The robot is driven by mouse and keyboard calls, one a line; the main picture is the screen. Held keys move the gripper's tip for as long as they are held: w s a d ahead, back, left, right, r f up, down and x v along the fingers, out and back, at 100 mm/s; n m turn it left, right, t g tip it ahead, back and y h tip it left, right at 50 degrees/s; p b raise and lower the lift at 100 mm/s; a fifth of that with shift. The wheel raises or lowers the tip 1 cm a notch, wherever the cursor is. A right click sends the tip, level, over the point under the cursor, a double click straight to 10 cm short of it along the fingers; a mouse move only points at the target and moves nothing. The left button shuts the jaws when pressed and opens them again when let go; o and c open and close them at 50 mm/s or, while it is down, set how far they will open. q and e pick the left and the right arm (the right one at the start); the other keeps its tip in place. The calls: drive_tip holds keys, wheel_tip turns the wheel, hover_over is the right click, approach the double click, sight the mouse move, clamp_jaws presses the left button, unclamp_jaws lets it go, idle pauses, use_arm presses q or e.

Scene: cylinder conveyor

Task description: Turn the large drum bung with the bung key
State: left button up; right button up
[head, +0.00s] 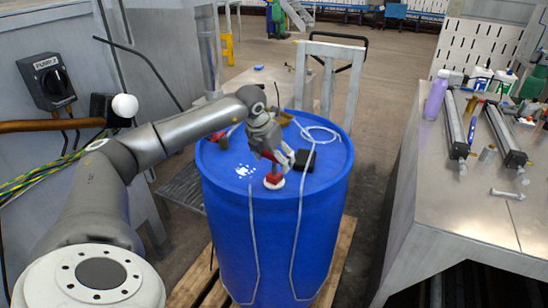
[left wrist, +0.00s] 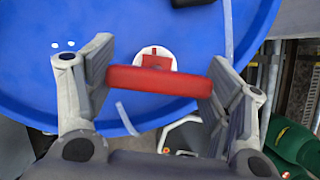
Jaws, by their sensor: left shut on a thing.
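A large blue drum (head: 270,240) stands upright in the middle of the head view. A white round bung (head: 274,184) sits on its lid near the front edge, and it also shows in the left wrist view (left wrist: 154,55). A red bung key (left wrist: 153,81) with a wide red handle is over the bung; whether it is fully seated cannot be told. My left gripper (head: 277,160) is shut on the key's handle, one finger at each end. My right gripper is not in view.
A black block (head: 304,160) and a loose white cord (head: 318,132) lie on the lid. The drum stands on a wooden pallet (head: 338,262). A metal bench (head: 440,215) with two cylinders is at right. A pump switch box (head: 47,82) is at left.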

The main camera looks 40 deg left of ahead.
use_arm(q)
drive_tip(key=shift+r, duration=0.1)
drive_tip(key=shift+r+p, duration=0.75)
drive_tip(key=shift+r, duration=0.35)
drive_tip(key=shift+r+p, duration=0.8)
drive_tip(key=shift+r, duration=0.35)
